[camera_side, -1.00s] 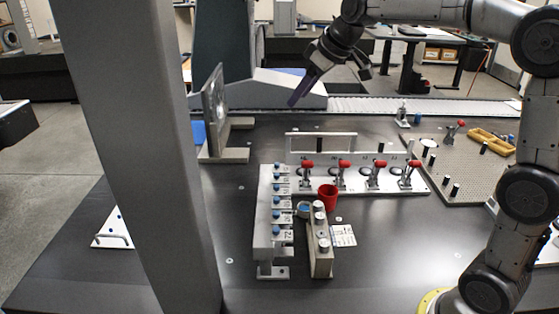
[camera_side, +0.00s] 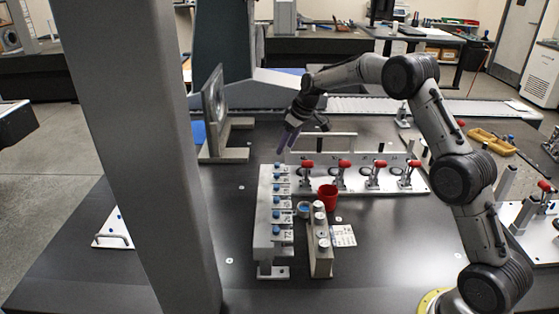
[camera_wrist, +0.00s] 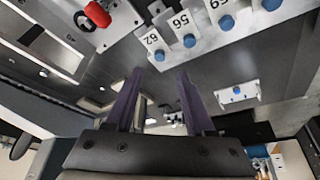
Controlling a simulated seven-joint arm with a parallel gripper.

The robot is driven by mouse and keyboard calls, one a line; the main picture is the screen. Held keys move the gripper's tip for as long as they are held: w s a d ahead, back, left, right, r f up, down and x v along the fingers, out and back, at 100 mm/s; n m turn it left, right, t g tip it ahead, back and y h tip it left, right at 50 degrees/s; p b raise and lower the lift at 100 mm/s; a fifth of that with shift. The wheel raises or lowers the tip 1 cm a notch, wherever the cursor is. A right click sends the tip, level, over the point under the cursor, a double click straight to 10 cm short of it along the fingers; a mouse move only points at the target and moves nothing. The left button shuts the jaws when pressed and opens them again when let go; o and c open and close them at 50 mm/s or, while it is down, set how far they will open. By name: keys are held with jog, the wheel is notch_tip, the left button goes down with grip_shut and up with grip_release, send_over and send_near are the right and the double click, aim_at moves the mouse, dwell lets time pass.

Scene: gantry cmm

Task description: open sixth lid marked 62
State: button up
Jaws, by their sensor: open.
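The lid marked 62 (camera_wrist: 152,40) is a small white plate with a blue knob (camera_wrist: 159,56), at the end of a row of similar lids in the wrist view. In the side view the row sits on a light metal block (camera_side: 263,245), with its numbers too small there to read surely. My gripper (camera_side: 284,148) is above and behind the far end of this block. In the wrist view its two purple fingers (camera_wrist: 159,76) are apart and empty, with the knob of 62 roughly between and beyond their tips. The lid looks closed.
Toggle clamps with red handles (camera_side: 343,164) stand on a white rail right of the row. A red cup (camera_side: 327,197) and a block with metal pegs (camera_side: 320,257) are beside the lid block. A grey upright plate (camera_side: 213,110) stands left. A large grey column (camera_side: 140,150) is in the foreground.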

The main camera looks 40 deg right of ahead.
aim_at(277, 164)
jog(key=x, duration=0.7)
jog(key=shift+w+f, duration=0.15)
jog(key=shift+f, duration=0.1)
grip_shut()
dwell(1.1)
